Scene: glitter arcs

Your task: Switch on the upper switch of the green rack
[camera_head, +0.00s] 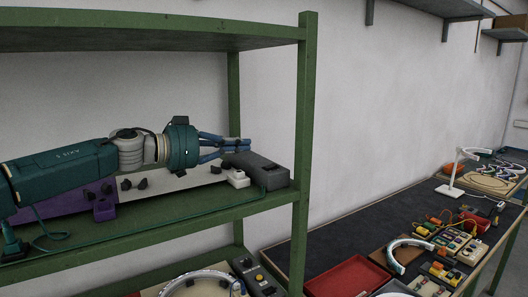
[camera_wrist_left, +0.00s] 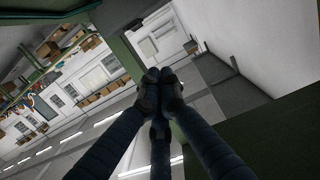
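The green rack (camera_head: 304,130) fills the left half of the head view. A second dark box with small buttons (camera_head: 258,277) shows lower down. My left gripper (camera_head: 246,143) points right above the middle shelf, its fingers drawn together with nothing visible between them. Its tips are just above the dark grey box in the picture; contact cannot be told. The fingertips meet in the left wrist view (camera_wrist_left: 160,76).
A long pale panel with black knobs (camera_head: 165,182) and a purple box (camera_head: 75,199) lie under my left arm. The rack's front post stands right of the gripper. A dark workbench (camera_head: 335,232) with a red tray (camera_head: 347,276) and a white lamp (camera_head: 451,180) stands right.

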